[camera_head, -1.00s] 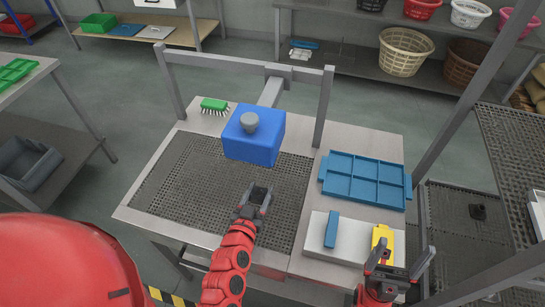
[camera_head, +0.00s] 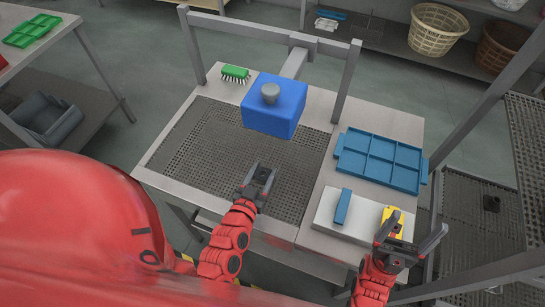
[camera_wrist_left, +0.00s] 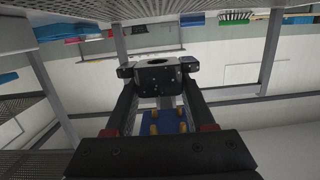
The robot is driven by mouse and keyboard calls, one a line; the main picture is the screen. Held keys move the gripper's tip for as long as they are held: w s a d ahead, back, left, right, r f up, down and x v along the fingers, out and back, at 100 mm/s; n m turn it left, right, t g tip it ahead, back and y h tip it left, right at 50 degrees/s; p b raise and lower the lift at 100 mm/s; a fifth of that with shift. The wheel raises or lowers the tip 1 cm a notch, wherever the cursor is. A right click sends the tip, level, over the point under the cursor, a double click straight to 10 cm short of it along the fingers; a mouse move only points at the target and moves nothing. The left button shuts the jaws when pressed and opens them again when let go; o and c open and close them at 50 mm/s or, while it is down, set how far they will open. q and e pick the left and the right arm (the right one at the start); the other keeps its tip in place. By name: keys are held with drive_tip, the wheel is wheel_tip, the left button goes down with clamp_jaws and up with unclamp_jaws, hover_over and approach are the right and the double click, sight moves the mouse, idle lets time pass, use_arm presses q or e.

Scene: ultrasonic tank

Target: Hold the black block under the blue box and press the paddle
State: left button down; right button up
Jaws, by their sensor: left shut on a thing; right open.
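The blue box (camera_head: 274,106) with a grey knob on top hangs from a grey frame over the perforated table. Gold nozzles show on a blue surface (camera_wrist_left: 168,122) in the left wrist view. My left gripper (camera_head: 258,180) is shut on the black block (camera_wrist_left: 157,74), a dark piece with a round opening. In the head view it is on the near side of the box, over the mesh. My right gripper (camera_head: 414,238) is open, close to a yellow piece (camera_head: 391,217) that it partly covers. A blue bar (camera_head: 342,207) lies on the white plate; I cannot tell which piece is the paddle.
A blue compartment tray (camera_head: 382,160) lies on the right part of the table, behind the white plate (camera_head: 325,212). A green brush (camera_head: 236,73) is at the back left. The grey frame's posts (camera_head: 347,83) flank the box. Mesh (camera_head: 200,150) left of the box is clear.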

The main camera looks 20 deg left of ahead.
sight(259, 181)
use_arm(q)
drive_tip(key=s, duration=0.1)
drive_tip(key=s+f, duration=0.1)
drive_tip(key=s, duration=0.1)
drive_tip(key=shift+s+a+f, duration=0.15)
drive_tip(key=shift+s+a, duration=0.05)
drive_tip(key=shift+w, duration=5.9)
